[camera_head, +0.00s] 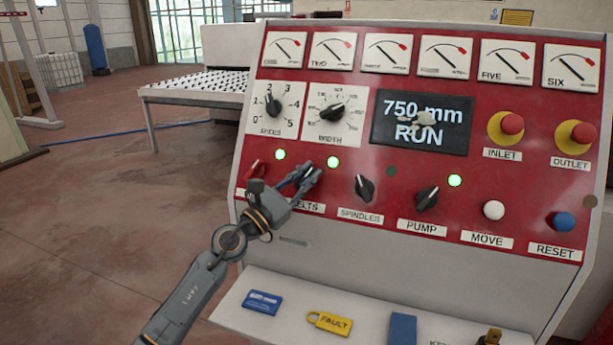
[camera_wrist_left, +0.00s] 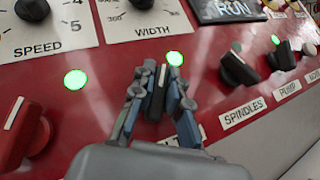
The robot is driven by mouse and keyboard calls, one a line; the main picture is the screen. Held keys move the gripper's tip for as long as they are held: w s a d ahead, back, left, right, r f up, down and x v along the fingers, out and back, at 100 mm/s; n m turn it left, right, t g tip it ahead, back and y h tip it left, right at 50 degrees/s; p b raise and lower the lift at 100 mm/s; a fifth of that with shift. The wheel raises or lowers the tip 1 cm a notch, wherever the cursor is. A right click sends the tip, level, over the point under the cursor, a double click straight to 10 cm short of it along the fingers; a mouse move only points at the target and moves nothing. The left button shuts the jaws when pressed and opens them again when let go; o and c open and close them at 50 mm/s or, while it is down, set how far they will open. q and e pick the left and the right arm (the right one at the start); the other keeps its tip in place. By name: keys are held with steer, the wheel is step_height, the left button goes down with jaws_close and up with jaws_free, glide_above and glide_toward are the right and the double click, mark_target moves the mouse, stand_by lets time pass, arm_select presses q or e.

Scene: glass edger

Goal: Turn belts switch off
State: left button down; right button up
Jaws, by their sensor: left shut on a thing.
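The red control panel (camera_head: 385,180) fills the right of the head view. My left gripper (camera_head: 305,178) is at the belts switch, above the partly covered BELTS label (camera_head: 311,207). In the left wrist view the belts switch (camera_wrist_left: 157,98) is a black knob with a pale pointer line, standing between the two fingers. My left gripper (camera_wrist_left: 160,80) is shut on it there. The knob is mostly hidden by the fingers in the head view. A green lamp (camera_head: 333,162) above it is lit. The display (camera_head: 423,121) reads "750 mm RUN". My right gripper is not in view.
The black spindles switch (camera_head: 364,187) and pump switch (camera_head: 426,198) are to the right. A red switch (camera_wrist_left: 22,132) is close on the left. Inlet (camera_head: 507,127) and outlet (camera_head: 575,135) buttons are further right. Tags, including a yellow one (camera_head: 329,322), lie on the ledge.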

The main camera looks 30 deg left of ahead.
arm_select(q)
steer(key=shift+n+t+y+p, duration=0.6)
steer(key=shift+n+y+p, duration=0.75)
steer(key=shift+n+y, duration=0.9)
steer(key=n+y+p, duration=0.1)
steer(key=n+y, duration=0.3)
steer(key=n, duration=0.1)
steer(key=shift+a+y, duration=0.1)
steer(key=shift+y, duration=0.15)
steer(key=n+y, duration=0.2)
steer(key=n+g+y+p, duration=0.1)
steer(key=n+y, duration=0.1)
steer(key=n, duration=0.1)
steer(key=shift+a+f+g+y, duration=0.1)
steer(key=shift+g+y, duration=0.2)
steer(key=shift+a+f+n+g+y, duration=0.1)
steer(key=shift+n+g+y, duration=1.05)
steer(key=shift+n, duration=0.55)
steer(key=shift+a+f+n+g+y, duration=0.1)
steer(key=shift+n+g+y, duration=1)
steer(key=shift+n, duration=0.55)
steer(key=shift+n+y, duration=0.25)
steer(key=shift+n, duration=0.05)
steer(key=c, duration=1.3)
jaws_free()
steer(key=shift+r, duration=0.1)
